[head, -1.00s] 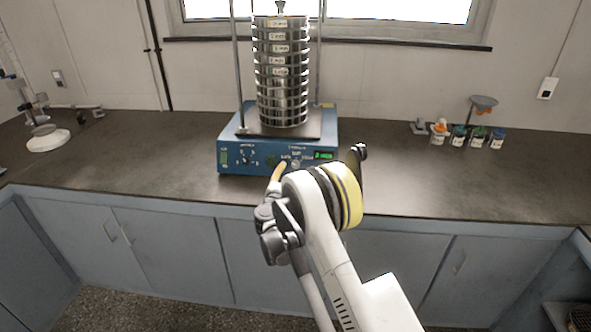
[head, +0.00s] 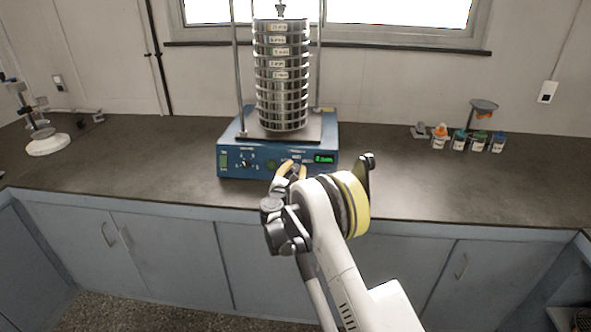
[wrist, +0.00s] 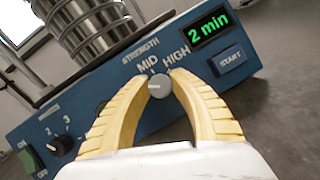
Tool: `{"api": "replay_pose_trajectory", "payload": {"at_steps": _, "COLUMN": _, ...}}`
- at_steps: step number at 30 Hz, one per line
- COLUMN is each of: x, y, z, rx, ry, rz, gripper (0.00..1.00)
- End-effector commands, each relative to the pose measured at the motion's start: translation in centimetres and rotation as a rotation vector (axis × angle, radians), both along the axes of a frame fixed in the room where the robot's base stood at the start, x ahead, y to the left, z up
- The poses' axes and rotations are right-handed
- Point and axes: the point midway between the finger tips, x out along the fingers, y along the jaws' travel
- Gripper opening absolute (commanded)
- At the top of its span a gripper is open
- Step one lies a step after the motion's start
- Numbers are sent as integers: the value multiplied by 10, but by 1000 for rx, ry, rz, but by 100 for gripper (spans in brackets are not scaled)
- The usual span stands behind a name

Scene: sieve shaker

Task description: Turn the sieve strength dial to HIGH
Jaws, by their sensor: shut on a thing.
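The strength dial (wrist: 159,86) is a small round grey knob on the blue front panel of the sieve shaker (head: 232,160). My gripper (wrist: 160,80) is shut on the dial, with one yellow ribbed finger on each side of it. MID stands just above the dial and HIGH above and to its right; no LOW label shows in the wrist view. I cannot tell for sure which label the dial points to. In the head view my gripper (head: 292,170) is at the panel's front, and its fingers mostly hide the dial.
A tall stack of steel sieves (head: 282,85) stands on the shaker between two rods. The panel also has a numbered knob (wrist: 61,145), a green switch (wrist: 29,160), a START button (wrist: 230,60) and a "2 min" display (wrist: 209,24). Several small jars (head: 478,143) stand right.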

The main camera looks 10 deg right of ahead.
Motion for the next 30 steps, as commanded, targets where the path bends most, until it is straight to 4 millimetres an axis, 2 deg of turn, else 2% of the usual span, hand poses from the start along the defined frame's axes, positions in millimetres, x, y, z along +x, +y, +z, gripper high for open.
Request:
{"api": "replay_pose_trajectory", "payload": {"at_steps": 11, "x": 0, "y": 0, "z": 0, "rx": 83, "ry": -27, "rz": -33, "gripper": 0}}
{"api": "replay_pose_trajectory", "payload": {"at_steps": 30, "x": 0, "y": 0, "z": 2, "rx": 589, "ry": -191, "rz": -228, "gripper": 0}}
